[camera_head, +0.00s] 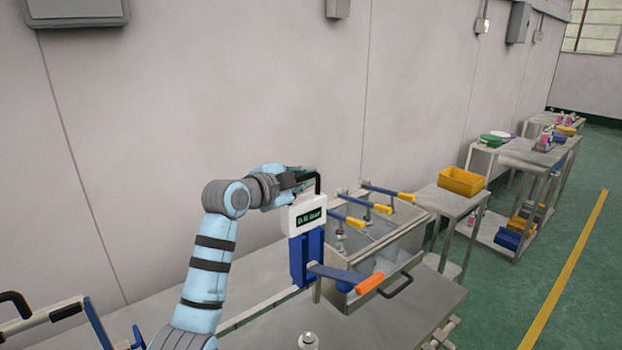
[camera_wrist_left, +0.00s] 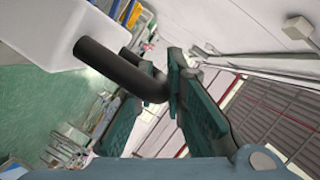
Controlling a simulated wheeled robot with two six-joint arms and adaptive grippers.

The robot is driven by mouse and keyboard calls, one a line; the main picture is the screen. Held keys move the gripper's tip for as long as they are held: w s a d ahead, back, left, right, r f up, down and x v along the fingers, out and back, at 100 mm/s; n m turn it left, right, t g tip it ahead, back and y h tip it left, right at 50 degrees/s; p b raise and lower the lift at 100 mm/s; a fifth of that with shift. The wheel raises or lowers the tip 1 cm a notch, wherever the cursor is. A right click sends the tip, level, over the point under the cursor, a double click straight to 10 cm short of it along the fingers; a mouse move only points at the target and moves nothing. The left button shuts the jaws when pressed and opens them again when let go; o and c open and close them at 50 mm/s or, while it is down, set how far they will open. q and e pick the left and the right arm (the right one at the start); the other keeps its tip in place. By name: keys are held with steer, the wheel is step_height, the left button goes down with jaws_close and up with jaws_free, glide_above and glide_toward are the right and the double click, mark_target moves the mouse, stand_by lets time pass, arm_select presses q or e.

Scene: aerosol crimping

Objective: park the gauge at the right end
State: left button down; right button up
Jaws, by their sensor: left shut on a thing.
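The gauge (camera_head: 305,215) is a white box with a dark display and green characters, above a blue upright (camera_head: 305,258). My left gripper (camera_head: 305,178) is at the black bent handle (camera_head: 318,184) on the gauge's top. In the left wrist view, the gripper (camera_wrist_left: 165,92) is shut on this black handle (camera_wrist_left: 120,68), and the white gauge body (camera_wrist_left: 50,32) shows at the upper left. The gauge is upright, in front of the left side of a metal bin (camera_head: 400,245). Whether the blue upright touches the rail (camera_head: 260,308) cannot be told. My right gripper is out of view.
Blue levers with orange grips (camera_head: 369,284) stick out at the bin. A metal knob (camera_head: 308,341) stands at the near bench edge. A white and blue frame (camera_head: 45,316) is at the lower left. A yellow crate (camera_head: 461,181) sits on a side table. The wall is close behind.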

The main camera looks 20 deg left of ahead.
arm_select(q)
steer(key=shift+r, duration=0.1)
steer(key=c, duration=1.9)
jaws_free()
steer(key=shift+o, duration=1.2)
steer(key=shift+w+d, duration=0.15)
steer(key=shift+w, duration=0.1)
steer(key=v, duration=1.2)
steer(key=shift+f, duration=0.2)
